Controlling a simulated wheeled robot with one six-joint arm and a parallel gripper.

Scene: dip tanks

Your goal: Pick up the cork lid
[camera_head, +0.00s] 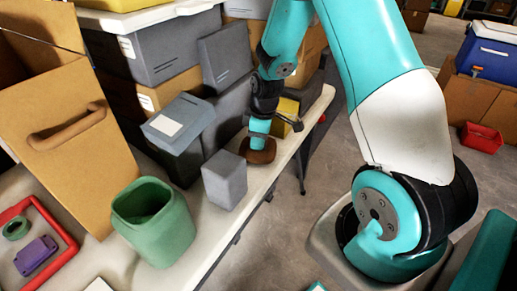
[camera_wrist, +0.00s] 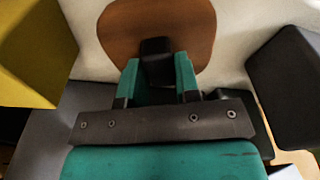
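The cork lid (camera_wrist: 190,28) is a brown rounded disc with a dark block-like knob (camera_wrist: 156,60) on its top. In the head view the cork lid (camera_head: 258,156) is near the table's right edge, beside the grey boxes. My gripper (camera_wrist: 157,66) is over the lid, with its two teal fingers on either side of the knob. Little or no gap shows between the fingers and the knob, and I cannot tell whether they press on it. In the head view my gripper (camera_head: 259,136) points down at the lid, its fingertips hard to make out.
A small grey block (camera_head: 224,179) stands just in front of the lid. Stacked grey boxes (camera_head: 180,130) are to its left. A yellow box (camera_head: 286,115) is behind my gripper. A green container (camera_head: 165,240) stands nearer on the table (camera_head: 215,228). Open floor lies right of the table.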

